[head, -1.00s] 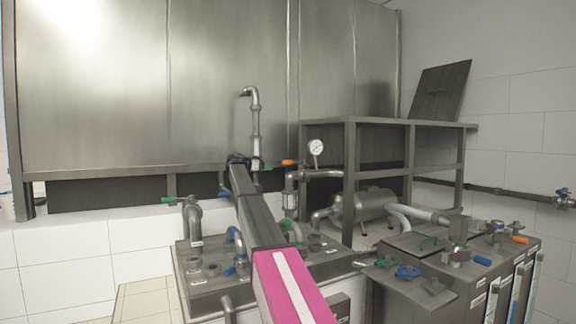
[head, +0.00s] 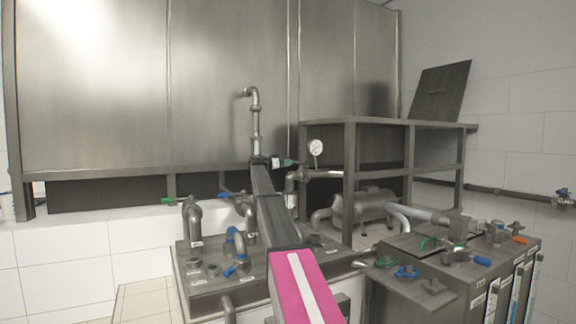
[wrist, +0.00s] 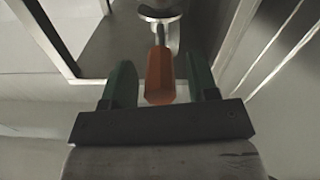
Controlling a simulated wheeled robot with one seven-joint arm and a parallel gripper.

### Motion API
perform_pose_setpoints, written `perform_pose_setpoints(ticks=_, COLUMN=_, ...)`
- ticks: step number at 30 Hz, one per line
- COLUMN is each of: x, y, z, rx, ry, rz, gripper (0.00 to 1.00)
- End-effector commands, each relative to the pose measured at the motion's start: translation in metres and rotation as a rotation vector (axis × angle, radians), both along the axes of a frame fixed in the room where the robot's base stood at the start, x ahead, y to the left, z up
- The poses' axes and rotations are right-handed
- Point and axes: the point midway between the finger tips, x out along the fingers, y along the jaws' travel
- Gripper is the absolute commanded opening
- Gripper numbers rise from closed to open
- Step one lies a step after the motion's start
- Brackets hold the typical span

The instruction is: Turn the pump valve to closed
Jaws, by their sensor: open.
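An orange valve handle (wrist: 160,76) lies between the two green fingers of my gripper (wrist: 161,68) in the wrist view. The fingers are open, with a gap on each side of the handle. The handle joins a metal stem on a pipe fitting (wrist: 160,14) at the top of that view. In the head view my gripper (head: 287,162) is at the pipework left of the metal frame, and the orange handle there is hidden behind it. No label in view tells me whether this is the pump valve.
A pressure gauge (head: 315,147) stands just right of my gripper. The metal frame (head: 349,185) and a pump cylinder (head: 368,205) are close on the right. A cabinet with blue, green and orange valves (head: 481,261) stands front right. A large steel tank (head: 230,80) fills the back.

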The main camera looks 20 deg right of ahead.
Motion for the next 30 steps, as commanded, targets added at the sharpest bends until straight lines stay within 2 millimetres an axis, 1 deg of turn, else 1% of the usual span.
perform_pose_setpoints(ticks=1, x=0.001, y=-0.007, z=0.000, rx=0.000, ry=0.000, rz=-0.001, gripper=0.54)
perform_pose_setpoints(ticks=4, x=0.002, y=-0.013, z=0.000, rx=0.000, ry=0.000, rz=0.001, gripper=0.54)
perform_pose_setpoints(ticks=12, x=0.002, y=-0.014, z=0.000, rx=0.000, ry=0.000, rz=0.001, gripper=0.54)
perform_pose_setpoints(ticks=14, x=0.002, y=-0.014, z=0.000, rx=0.000, ry=0.000, rz=0.001, gripper=0.34)
perform_pose_setpoints(ticks=15, x=0.002, y=-0.014, z=0.000, rx=0.000, ry=0.000, rz=0.001, gripper=0.21)
perform_pose_setpoints(ticks=17, x=0.002, y=-0.014, z=0.000, rx=0.000, ry=0.000, rz=0.001, gripper=0.02)
perform_pose_setpoints(ticks=18, x=0.002, y=-0.014, z=0.000, rx=0.000, ry=0.000, rz=0.001, gripper=0.00)
perform_pose_setpoints(ticks=23, x=0.001, y=-0.014, z=0.000, rx=0.001, ry=0.000, rz=0.005, gripper=0.00)
perform_pose_setpoints(ticks=30, x=-0.008, y=-0.015, z=-0.001, rx=0.001, ry=-0.001, rz=0.069, gripper=0.00)
